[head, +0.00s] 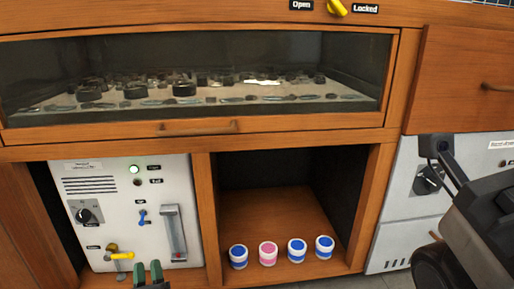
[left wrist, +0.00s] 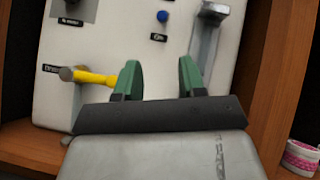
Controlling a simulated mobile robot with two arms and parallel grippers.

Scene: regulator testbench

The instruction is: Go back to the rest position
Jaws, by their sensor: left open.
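My left gripper (head: 148,272) shows at the bottom of the head view, its green fingertips in front of the lower part of the white regulator panel (head: 107,205). In the left wrist view the left gripper (left wrist: 160,78) has its two green fingers spread apart with nothing between them. A yellow-handled valve (head: 121,255) is just left of the fingers; it also shows in the left wrist view (left wrist: 90,77). A dark and grey part of my right arm (head: 485,215) fills the right edge of the head view. I see no right fingertips.
Several blue or pink banded jars (head: 268,253) stand in the open wooden compartment (head: 270,200) right of the panel. Above is a glass-fronted drawer (head: 195,75) with small parts. A yellow latch (head: 337,8) sits between "Open" and "Locked". A grey cabinet (head: 400,215) is behind my right arm.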

